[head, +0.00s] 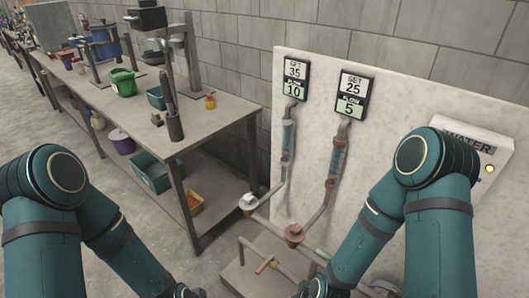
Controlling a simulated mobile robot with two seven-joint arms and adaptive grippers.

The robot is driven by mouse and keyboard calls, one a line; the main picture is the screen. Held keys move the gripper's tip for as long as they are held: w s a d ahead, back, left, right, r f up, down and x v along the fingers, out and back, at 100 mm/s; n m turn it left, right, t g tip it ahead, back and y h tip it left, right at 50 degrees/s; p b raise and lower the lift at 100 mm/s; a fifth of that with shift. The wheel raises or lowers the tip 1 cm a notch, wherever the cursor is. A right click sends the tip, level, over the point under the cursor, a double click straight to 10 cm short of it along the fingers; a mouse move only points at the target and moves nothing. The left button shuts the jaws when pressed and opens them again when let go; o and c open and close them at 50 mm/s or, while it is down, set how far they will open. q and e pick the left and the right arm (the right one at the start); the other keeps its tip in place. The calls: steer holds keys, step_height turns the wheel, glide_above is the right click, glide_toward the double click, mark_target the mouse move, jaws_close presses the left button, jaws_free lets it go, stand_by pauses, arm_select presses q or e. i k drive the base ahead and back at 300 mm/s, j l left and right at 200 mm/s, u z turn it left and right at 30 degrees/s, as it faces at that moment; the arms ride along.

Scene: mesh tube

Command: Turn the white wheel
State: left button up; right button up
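The white wheel (248,201) sits on the pipe at the lower middle of the head view, below the left display and near the table's front leg. The left display (292,80) reads SET 35 and FLOW 10. My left forearm runs down to the bottom edge left of the white wheel, and my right forearm runs down to the bottom edge right of it. Both grippers are below the picture, so their fingers do not show. Neither arm visibly touches the wheel.
A brown-orange wheel (294,233) is on the pipe right of the white one. The right display (350,95) reads SET 25 and FLOW 5. A pale panel (385,110) backs the pipes. A workbench (215,118) with tubs and tools stands left. An orange handle (265,264) is lower down.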

mark_target(249, 202)
steer(key=i+j, duration=0.3)
steer(key=j, duration=0.15)
steer(key=i+j+u, duration=0.1)
steer(key=i+j, duration=0.2)
steer(key=j, duration=0.15)
steer(key=i+j, duration=0.3)
steer(key=j, duration=0.15)
steer(key=u, duration=0.05)
